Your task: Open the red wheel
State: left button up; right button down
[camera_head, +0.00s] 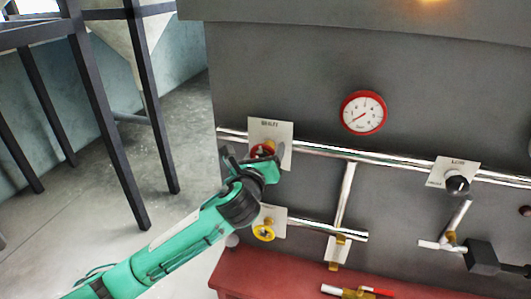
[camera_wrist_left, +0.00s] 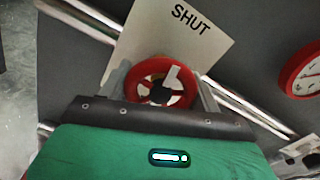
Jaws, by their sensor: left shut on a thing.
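The red wheel (camera_head: 262,151) is on the grey panel in front of a white plate (camera_head: 284,133), on the upper chrome pipe. In the left wrist view the red wheel (camera_wrist_left: 146,80) shows in the middle, below a plate (camera_wrist_left: 165,40) that reads "SHUT". My left gripper (camera_head: 248,158) is at the wheel, its fingers on either side of it. In the wrist view the left gripper (camera_wrist_left: 160,90) has a finger at each side of the rim and is shut on the wheel. The lower part of the wheel is hidden behind the gripper body. My right gripper is not in view.
A yellow wheel (camera_head: 264,230) sits below the red one. A red-rimmed gauge (camera_head: 363,112) and a black knob (camera_head: 457,184) are to the right. A red ledge (camera_head: 270,280) juts out below. A dark metal frame (camera_head: 100,120) stands at left.

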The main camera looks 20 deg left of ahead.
pick_arm(q)
jog(key=n, duration=0.5)
jog(key=shift+d, duration=0.1)
jog(key=n, duration=0.5)
jog(key=shift+n+p, duration=0.3)
jog(key=shift+n, duration=0.1)
jog(key=n, duration=0.5)
jog(key=shift+n, duration=0.3)
jog(key=n, duration=0.5)
jog(key=shift+n, duration=0.3)
jog(key=o, duration=1)
jog(key=shift+r, duration=0.1)
jog(key=shift+s, duration=0.1)
